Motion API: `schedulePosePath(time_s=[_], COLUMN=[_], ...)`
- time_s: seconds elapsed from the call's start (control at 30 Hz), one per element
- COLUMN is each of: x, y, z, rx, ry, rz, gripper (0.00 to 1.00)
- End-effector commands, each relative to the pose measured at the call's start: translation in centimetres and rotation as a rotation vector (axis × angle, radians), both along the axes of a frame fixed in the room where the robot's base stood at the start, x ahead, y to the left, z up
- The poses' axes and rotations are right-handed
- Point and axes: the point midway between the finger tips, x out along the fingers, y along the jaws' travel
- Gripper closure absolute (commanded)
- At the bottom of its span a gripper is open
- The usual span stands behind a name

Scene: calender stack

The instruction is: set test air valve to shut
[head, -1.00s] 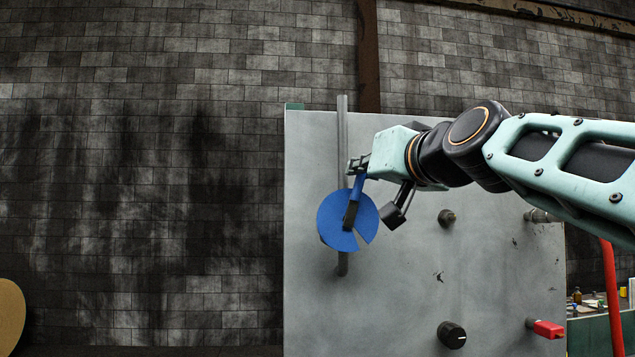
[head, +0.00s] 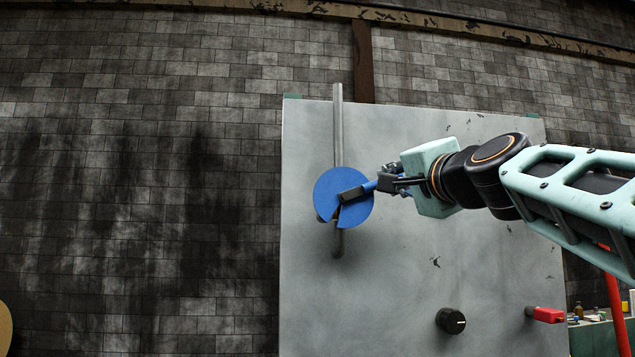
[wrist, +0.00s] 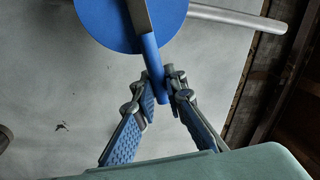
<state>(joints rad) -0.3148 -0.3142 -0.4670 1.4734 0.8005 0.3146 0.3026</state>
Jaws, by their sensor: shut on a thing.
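The test air valve is a round blue disc (head: 328,184) with a notch, on a vertical grey pipe (head: 338,130) at the panel's left. Its handle (head: 369,187), dark near the hub and blue toward the end, points right and slightly up, nearly across the pipe. My gripper (head: 386,184) is shut on the handle's outer end. In the wrist view the blue handle (wrist: 151,58) runs down from the disc (wrist: 105,22) to between my fingertips (wrist: 164,88). The fingers partly hide the handle's tip.
The grey panel (head: 400,290) also carries a black knob (head: 451,321) low down and a red-handled fitting (head: 546,315) at lower right. A red pipe (head: 613,300) stands at the right beside a bench with small bottles.

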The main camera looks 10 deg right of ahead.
Motion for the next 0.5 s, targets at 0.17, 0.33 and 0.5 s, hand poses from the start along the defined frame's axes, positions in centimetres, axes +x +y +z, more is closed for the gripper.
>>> schedulePosePath(time_s=[0.17, 0.33, 0.5], x=[0.0, 0.0, 0.0], y=[-0.5, -0.6, -0.6], z=[-1.6, -2.5, -3.1], rx=[0.143, 0.252, 0.325], ry=[0.003, 0.003, 0.002], rz=[-0.002, -0.001, -0.001], gripper=[1.0, 1.0, 1.0])
